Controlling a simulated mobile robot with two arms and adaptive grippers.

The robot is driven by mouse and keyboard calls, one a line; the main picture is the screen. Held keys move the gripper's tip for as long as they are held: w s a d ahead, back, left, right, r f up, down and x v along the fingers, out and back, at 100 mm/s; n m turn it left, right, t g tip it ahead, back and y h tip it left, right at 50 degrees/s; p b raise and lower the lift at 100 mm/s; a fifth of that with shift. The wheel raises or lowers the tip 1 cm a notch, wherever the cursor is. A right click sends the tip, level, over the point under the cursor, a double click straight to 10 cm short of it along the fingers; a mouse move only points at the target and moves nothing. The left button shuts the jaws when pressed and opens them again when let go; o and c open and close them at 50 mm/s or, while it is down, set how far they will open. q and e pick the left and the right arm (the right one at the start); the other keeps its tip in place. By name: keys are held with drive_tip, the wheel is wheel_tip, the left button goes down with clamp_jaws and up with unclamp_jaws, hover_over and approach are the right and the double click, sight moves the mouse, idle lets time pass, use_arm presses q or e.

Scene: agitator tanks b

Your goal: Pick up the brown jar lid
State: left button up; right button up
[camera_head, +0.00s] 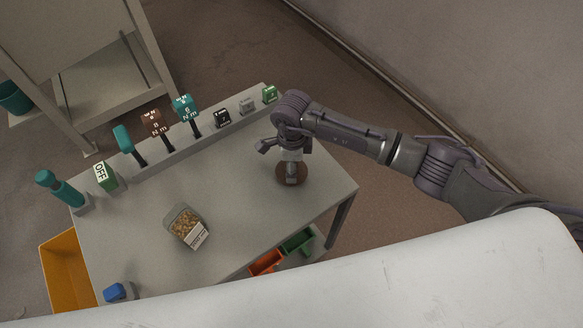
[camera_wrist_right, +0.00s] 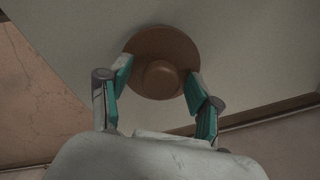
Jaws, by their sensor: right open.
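The brown jar lid (camera_wrist_right: 162,50) is a round disc with a raised knob in its middle. It lies on the grey table near its right corner, and in the head view the lid (camera_head: 281,176) is partly covered by my right gripper (camera_head: 291,182). In the right wrist view my right gripper (camera_wrist_right: 158,84) is open, with one teal-padded finger on each side of the lid's near part. The knob sits between and just beyond the fingertips. I cannot tell whether the fingers touch the lid. My left gripper is not in view.
A clear container of brown pieces (camera_head: 186,226) stands on the table (camera_head: 240,200). Several tools and labelled blocks line a rack (camera_head: 185,143) at the back. A blue object (camera_head: 117,292) is at the front left. Orange (camera_head: 266,262) and green bins (camera_head: 298,243) sit below the table.

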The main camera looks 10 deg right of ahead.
clamp_jaws()
idle(0.3)
drive_tip(key=shift+r, duration=0.55)
wheel_tip(320, 180, up, 3)
drive_tip(key=shift+w+f+b, duration=0.1)
drive_tip(key=shift+f+b, duration=0.1)
drive_tip(key=shift+b, duration=0.65)
drive_tip(key=s+d+r+b, duration=0.2)
drive_tip(key=s+d+r, duration=0.5)
drive_tip(key=d, duration=0.2)
drive_tip(key=shift+s+d+r+b, duration=0.15)
drive_tip(key=shift+b, duration=0.25)
